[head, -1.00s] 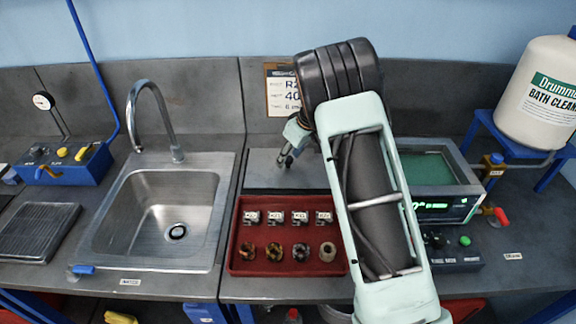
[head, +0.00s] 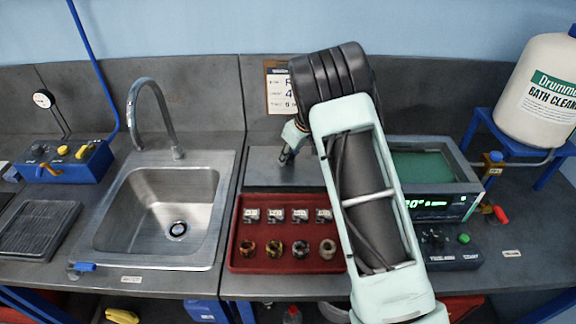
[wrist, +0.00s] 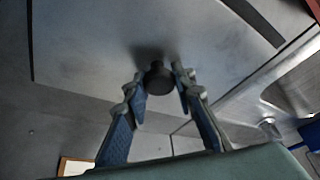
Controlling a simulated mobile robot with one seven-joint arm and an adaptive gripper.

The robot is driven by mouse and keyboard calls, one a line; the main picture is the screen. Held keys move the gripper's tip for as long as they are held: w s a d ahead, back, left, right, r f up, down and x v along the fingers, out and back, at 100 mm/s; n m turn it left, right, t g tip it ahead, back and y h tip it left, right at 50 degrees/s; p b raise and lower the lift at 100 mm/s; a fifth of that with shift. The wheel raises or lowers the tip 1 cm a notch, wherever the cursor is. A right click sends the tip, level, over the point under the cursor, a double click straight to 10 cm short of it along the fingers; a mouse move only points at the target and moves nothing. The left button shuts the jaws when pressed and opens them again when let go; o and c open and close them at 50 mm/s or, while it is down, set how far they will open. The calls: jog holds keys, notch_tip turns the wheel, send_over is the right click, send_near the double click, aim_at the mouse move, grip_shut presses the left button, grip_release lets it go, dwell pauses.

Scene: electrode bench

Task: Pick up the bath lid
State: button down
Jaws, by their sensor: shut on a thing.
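The bath lid (head: 264,171) is a flat grey metal plate on the bench behind the red tray. It fills much of the wrist view (wrist: 90,45), with a round black knob (wrist: 158,82) at its middle. My gripper (head: 285,156) is over the lid, and in the wrist view its two blue-grey fingers (wrist: 160,76) are shut on the knob from both sides. I cannot tell whether the lid is clear of the bench. My arm hides the lid's right part in the head view. The open bath (head: 424,168), with green liquid and a lit display, stands right of my arm.
The red tray (head: 238,262) holds several metal blocks and ring-like parts in front of the lid. A sink (head: 158,207) with a tall tap is on the left. A control box (head: 450,250) sits before the bath. A cleaner drum (head: 540,90) stands on a blue stand at right.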

notch_tip(320, 180, up, 10)
jog(key=shift+f+b, duration=0.2)
jog(key=shift+b, duration=0.55)
jog(key=shift+r+p, duration=0.8)
jog(key=shift+r, duration=1.25)
